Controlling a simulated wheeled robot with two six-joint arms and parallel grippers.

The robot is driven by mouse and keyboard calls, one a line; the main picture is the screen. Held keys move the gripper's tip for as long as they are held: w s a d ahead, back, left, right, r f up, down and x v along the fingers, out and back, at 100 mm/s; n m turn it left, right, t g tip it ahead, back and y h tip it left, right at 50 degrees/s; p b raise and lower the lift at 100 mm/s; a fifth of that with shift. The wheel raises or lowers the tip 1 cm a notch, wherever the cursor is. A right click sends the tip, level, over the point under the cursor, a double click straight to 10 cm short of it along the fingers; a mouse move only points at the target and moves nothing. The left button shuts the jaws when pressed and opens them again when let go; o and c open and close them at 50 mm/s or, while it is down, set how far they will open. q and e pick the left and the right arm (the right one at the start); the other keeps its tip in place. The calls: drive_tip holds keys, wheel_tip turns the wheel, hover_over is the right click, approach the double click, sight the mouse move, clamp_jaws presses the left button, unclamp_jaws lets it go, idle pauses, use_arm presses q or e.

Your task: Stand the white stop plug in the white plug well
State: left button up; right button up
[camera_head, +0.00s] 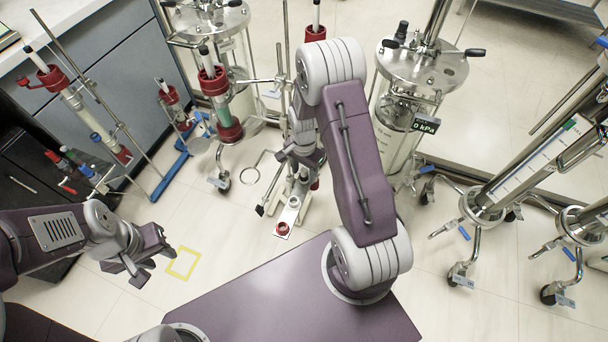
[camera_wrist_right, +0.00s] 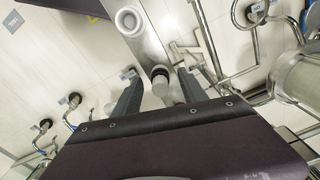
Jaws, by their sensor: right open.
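The white stop plug (camera_wrist_right: 160,88), with a dark band, shows between the two dark fingers of my right gripper (camera_wrist_right: 158,76) in the right wrist view. The fingers stand apart, with a gap on each side of the plug. A white ring-shaped well (camera_wrist_right: 129,20) sits on the metal plate, a short way beyond the fingertips. It also shows in the head view (camera_head: 294,202), beside the red ring. My right arm hides most of its gripper in the head view. My left gripper (camera_head: 150,262) is at the lower left, open and empty.
The metal plate (camera_head: 290,214) carries a red ring (camera_head: 283,229) at its near end. Glass columns on wheeled metal frames (camera_head: 410,100) stand behind and at the right. A blue-footed stand (camera_head: 170,175) is at the left. A yellow square (camera_head: 183,262) marks clear floor.

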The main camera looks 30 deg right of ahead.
clamp_jaws()
drive_tip(key=shift+r, duration=0.15)
